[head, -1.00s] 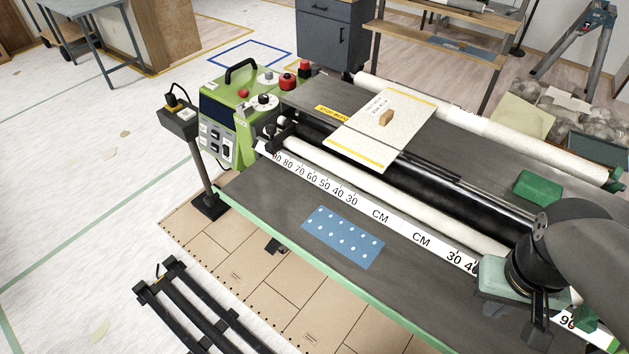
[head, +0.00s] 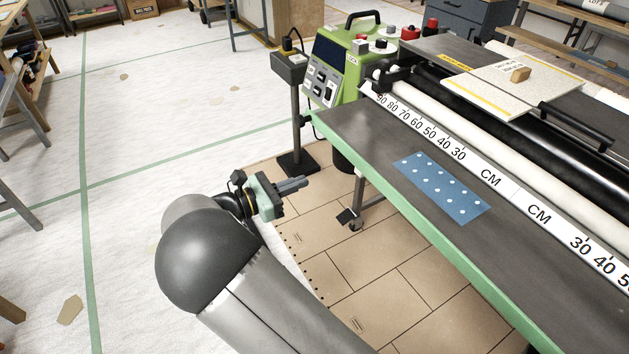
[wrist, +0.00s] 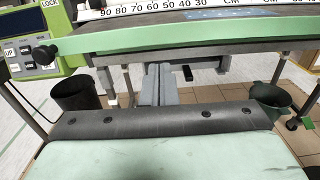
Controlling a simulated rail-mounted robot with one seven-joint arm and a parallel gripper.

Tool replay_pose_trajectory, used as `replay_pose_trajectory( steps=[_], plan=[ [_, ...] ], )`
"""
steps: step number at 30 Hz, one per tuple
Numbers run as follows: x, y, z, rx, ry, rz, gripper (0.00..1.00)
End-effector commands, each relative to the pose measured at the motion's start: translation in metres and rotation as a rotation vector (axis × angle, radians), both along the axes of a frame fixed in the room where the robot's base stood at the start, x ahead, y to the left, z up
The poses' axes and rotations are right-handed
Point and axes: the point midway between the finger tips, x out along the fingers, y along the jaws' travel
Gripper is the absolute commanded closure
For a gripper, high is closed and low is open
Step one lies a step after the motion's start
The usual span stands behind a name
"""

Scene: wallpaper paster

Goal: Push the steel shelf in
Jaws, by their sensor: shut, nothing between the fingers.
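The steel shelf appears to be the dark grey top (head: 385,140) with a pale green front edge, on the near side of the wallpaper paster. In the wrist view its green edge (wrist: 190,37) crosses the upper part. My gripper (head: 301,184) is shut and empty, in front of the shelf's left part and apart from it in the head view. Its fingers (wrist: 158,86) also show in the wrist view, pointing toward the space below the green edge. No contact with the shelf is visible.
A blue dotted sheet (head: 441,187) lies on the grey top, beside a white centimetre scale (head: 490,177). The green control unit (head: 340,72) and a post-mounted box (head: 289,68) stand at the left end. A black bin (wrist: 75,95) and a green bucket (wrist: 271,101) stand below. Floor at left is mostly clear.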

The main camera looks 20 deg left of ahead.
Motion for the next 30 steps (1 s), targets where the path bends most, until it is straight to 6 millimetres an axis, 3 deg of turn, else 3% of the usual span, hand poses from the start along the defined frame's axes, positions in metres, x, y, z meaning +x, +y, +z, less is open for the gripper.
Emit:
replay_pose_trajectory(
  steps=[5, 21, 30],
  plan=[
    [0.007, -0.002, -0.001, -0.019, -0.008, 0.014, 1.0],
    [0.082, -0.077, -0.002, -0.015, -0.005, 0.011, 1.0],
    [0.098, -0.092, -0.002, -0.015, -0.005, 0.013, 1.0]
  ],
)
